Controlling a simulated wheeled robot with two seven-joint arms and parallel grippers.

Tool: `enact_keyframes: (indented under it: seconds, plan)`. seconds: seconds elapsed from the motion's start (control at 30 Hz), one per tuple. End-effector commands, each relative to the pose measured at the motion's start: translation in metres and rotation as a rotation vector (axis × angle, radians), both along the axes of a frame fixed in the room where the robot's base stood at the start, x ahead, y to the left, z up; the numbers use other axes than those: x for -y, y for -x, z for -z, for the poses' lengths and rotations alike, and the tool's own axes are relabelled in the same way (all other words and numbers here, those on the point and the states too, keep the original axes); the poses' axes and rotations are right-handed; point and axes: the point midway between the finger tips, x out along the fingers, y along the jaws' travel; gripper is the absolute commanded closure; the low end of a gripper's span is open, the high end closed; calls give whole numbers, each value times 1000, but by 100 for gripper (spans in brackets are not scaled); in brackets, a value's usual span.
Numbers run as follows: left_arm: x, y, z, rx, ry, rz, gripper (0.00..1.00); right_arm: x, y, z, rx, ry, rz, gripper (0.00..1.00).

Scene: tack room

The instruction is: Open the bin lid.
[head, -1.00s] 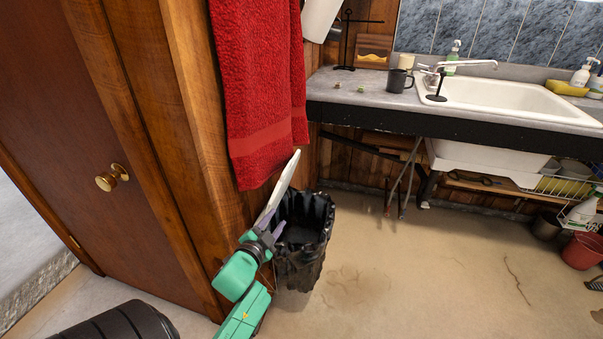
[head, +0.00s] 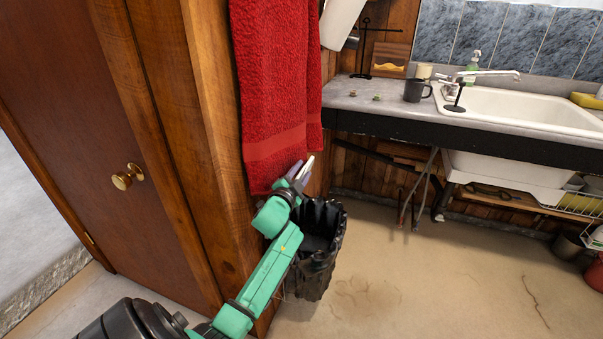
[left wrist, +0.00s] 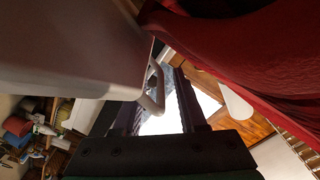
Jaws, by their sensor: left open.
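The bin (head: 325,275) stands on the floor beside the wooden wall, lined with a black bag, and its top is uncovered. The bin lid (head: 308,165) shows only as a thin white sliver by my left gripper (head: 298,174); the rest is hidden. In the left wrist view the pale lid (left wrist: 70,50) fills the upper left, with a loop-shaped handle at its edge, close in front of the fingers. My left gripper is open, above the bin and just in front of the towel; whether it touches the lid is unclear. My right gripper is out of view.
A red towel (head: 272,90) hangs directly behind my left gripper. A brown door (head: 70,130) is at left. A counter (head: 375,100) with a dark mug (head: 414,91) and a white sink (head: 520,108) is at right. Floor right of the bin is clear.

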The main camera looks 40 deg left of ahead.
Motion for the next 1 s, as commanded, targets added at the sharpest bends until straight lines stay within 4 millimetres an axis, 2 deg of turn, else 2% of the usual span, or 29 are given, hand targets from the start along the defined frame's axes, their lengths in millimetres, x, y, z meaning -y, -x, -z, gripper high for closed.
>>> enact_keyframes:
  seconds: [0.13, 0.17, 0.2, 0.27, 1.0]
  plan:
    - [0, 0, 0, 1, 0, 1, 59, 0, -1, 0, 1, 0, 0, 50]
    - [0, 0, 0, 0, 0, 0, 63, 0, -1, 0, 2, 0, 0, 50]
    - [0, 0, 0, 0, 0, 0, 78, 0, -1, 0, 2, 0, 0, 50]
    - [0, 0, 0, 0, -1, 0, 100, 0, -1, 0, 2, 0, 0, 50]
    - [-1, 1, -3, 4, -6, -1, 100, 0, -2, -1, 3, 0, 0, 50]
